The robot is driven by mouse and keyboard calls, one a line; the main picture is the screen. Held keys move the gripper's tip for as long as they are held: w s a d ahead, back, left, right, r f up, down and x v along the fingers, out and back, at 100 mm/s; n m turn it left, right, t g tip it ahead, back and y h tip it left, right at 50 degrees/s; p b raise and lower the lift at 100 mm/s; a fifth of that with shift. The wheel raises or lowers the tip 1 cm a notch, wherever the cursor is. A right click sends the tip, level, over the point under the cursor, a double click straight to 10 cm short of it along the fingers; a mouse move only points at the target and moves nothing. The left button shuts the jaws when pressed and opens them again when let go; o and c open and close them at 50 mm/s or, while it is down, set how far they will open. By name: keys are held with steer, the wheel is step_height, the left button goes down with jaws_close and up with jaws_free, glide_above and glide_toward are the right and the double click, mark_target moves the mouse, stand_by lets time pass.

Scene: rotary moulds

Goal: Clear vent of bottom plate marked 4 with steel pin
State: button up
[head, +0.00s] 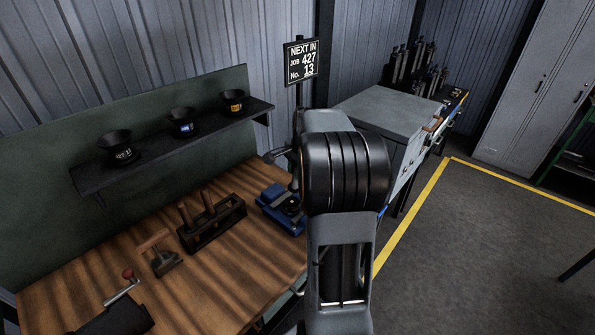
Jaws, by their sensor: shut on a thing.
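My own arm (345,200) fills the middle of the head view and stands in front of the right end of the bench. My gripper is not in view, so what it holds cannot be seen. I cannot make out a bottom plate marked 4, its vent or a steel pin in this view. A dark rack (212,232) on the bench holds upright tools with brown handles. A scraper-like tool with a wooden handle (154,241) lies to its left.
The wooden bench (225,275) carries a blue device (284,208) and a red-knobbed crank (126,283). A shelf (170,142) holds three black funnels. A grey cabinet (385,112) stands behind my arm; floor at right is open.

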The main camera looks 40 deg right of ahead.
steer(key=shift+f+b, duration=0.3)
steer(key=shift+f, duration=0.3)
stand_by(1.1)
steer(key=shift+r+p, duration=2.9)
steer(key=shift+r, duration=0.7)
steer(key=shift+f, duration=0.1)
